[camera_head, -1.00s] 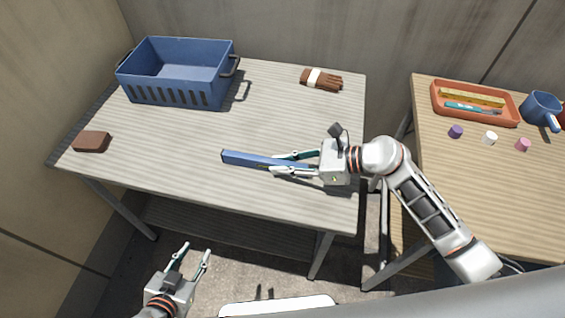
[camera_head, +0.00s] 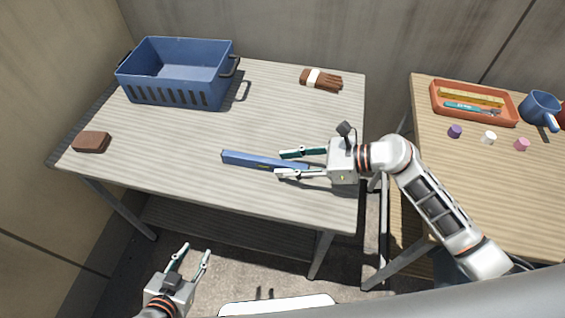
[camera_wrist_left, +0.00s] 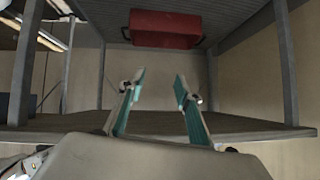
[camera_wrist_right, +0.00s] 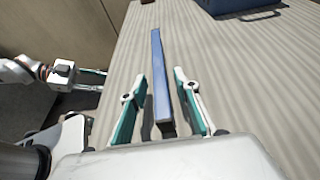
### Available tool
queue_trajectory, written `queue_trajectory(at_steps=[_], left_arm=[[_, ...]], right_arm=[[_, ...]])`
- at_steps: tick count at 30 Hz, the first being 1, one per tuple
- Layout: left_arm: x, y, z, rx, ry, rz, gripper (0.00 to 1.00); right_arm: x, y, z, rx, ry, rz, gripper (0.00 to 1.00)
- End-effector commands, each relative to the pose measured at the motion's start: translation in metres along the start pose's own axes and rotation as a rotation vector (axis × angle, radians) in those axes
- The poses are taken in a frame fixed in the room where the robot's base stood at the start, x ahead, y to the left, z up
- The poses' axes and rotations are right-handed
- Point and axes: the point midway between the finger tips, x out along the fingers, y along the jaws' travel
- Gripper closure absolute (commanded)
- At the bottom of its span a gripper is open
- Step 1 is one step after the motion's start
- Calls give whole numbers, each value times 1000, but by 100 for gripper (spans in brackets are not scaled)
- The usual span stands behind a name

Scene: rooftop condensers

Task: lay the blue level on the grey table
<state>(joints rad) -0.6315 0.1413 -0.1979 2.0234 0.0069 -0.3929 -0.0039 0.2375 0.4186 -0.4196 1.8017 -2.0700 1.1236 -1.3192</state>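The blue level (camera_head: 250,160) lies flat on the grey table (camera_head: 180,140), near its front right part. My right gripper (camera_head: 284,164) is open at the level's right end, with its fingers apart on either side and not touching it. The right wrist view shows the level (camera_wrist_right: 158,70) running away from between the two open fingers (camera_wrist_right: 158,95). My left gripper (camera_head: 196,250) is open and empty, in front of and below the table's front edge. It also shows open in the left wrist view (camera_wrist_left: 160,80).
A blue crate (camera_head: 178,95) stands at the table's back left. A brown block (camera_head: 91,142) lies at the left and a brown brush-like bundle (camera_head: 322,79) at the back right. A wooden table (camera_head: 480,190) at right holds an orange tray (camera_head: 437,106), a blue mug (camera_head: 541,108) and small coloured pieces.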

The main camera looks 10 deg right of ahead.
Motion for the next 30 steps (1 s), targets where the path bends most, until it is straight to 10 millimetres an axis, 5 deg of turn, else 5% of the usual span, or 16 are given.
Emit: queue_trajectory(at_steps=[9, 15, 30], left_arm=[[0, 3, 6, -1, -9, 4, 66], [1, 2, 5, 0, -7, 4, 66], [4, -3, -6, 4, 12, -4, 66]], right_arm=[[-67, 0, -2, -1, 4, 1, 69], [-93, 0, -1, -1, 2, 1, 69], [-102, 0, 0, 0, 0, 1, 69]])
